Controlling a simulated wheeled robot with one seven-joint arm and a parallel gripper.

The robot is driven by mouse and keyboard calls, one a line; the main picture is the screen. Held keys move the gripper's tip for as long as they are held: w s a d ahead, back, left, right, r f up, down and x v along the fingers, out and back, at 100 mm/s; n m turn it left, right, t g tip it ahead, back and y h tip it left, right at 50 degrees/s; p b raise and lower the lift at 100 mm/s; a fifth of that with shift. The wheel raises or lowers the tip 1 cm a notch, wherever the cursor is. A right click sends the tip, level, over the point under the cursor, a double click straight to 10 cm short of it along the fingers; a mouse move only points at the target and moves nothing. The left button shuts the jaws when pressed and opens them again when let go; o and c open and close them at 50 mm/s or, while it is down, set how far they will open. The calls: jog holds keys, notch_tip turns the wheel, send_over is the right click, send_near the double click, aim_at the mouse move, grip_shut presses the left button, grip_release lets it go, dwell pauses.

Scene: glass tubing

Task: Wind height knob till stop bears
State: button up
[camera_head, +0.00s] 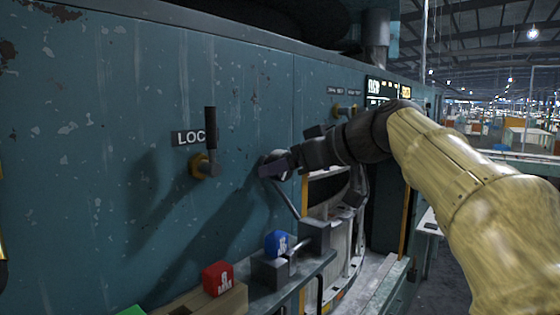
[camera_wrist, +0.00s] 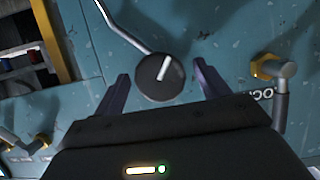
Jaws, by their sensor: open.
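The round dark knob (camera_wrist: 155,82) sits on the teal panel in the wrist view, with a pale pin or line across its face and a bent metal rod (camera_wrist: 122,27) running from it. In the head view the knob (camera_head: 271,163) is partly hidden behind my gripper. My gripper (camera_wrist: 160,82) is open, its two fingers on either side of the knob. I cannot tell whether the fingers touch it. In the head view my gripper (camera_head: 275,168) reaches to the panel from the right. The stop cannot be made out.
A black-handled lever (camera_head: 210,140) on a brass base stands left of the knob, by a LOC label (camera_head: 188,138). A red block (camera_head: 217,278) and a blue block (camera_head: 277,243) sit on ledges below. An open bay with a yellow edge (camera_head: 304,192) lies right of the knob.

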jog(key=shift+x, duration=1.2)
jog(key=shift+s+d, duration=0.15)
jog(key=shift+d, duration=0.05)
jog(key=shift+c, duration=0.6)
jog(key=c, duration=0.8)
jog(key=shift+m+g+y, duration=0.5)
jog(key=shift+m, duration=0.4)
jog(key=shift+s+a+r+m+g+y+b, duration=0.1)
jog(key=shift+m+g+y+b, duration=0.25)
jog(key=shift+m, duration=0.55)
jog(key=o, duration=0.9)
jog(key=shift+a, duration=0.1)
